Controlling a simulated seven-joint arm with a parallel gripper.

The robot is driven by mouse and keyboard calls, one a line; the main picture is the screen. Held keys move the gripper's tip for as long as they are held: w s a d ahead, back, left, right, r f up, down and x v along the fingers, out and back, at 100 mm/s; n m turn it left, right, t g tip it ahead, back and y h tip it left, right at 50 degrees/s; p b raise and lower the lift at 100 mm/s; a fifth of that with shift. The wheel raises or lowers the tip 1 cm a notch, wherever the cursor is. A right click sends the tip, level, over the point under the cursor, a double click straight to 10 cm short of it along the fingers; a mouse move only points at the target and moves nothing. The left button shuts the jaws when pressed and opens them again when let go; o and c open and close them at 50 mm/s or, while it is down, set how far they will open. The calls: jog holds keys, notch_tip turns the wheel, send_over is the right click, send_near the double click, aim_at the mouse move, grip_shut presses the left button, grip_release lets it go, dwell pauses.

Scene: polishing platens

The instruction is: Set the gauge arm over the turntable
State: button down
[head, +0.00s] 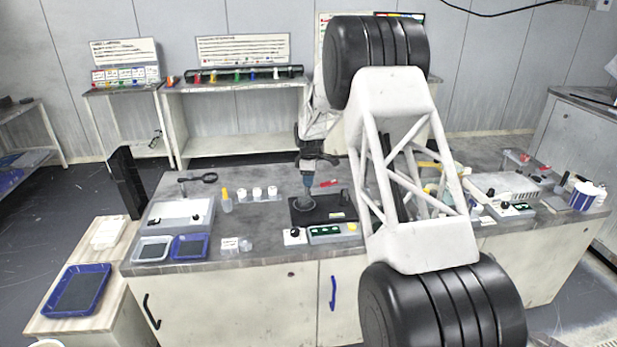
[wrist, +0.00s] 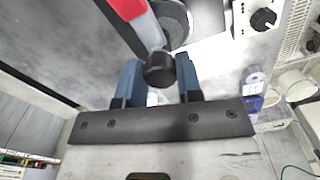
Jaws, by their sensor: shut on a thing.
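My gripper (head: 308,180) is above the black-based polishing unit in the middle of the bench. In the wrist view my gripper (wrist: 160,72) has its blue fingers on either side of a black round knob (wrist: 160,70) and is shut on it. A red and grey bar, seemingly the gauge arm (wrist: 130,14), runs from the top edge down to the knob. A red part also shows right of my gripper in the head view (head: 329,183). The turntable, a grey disc (wrist: 172,22), lies just beyond the knob; its head view (head: 303,204) is partly covered. The bar's far end is cut off.
White cups (head: 257,193) and a magnifier-like tool (head: 197,179) stand left of the unit. Blue (head: 189,257) and white trays lie at the bench's front left. Control boxes (head: 335,234) sit in front of the unit. My arm hides the bench's middle right.

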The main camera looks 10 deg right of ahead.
jog(key=shift+s, duration=0.15)
jog(key=c, duration=0.8)
grip_release()
jog(key=shift+r, duration=0.15)
jog(key=shift+r, duration=3.8)
jog(key=shift+r, duration=0.1)
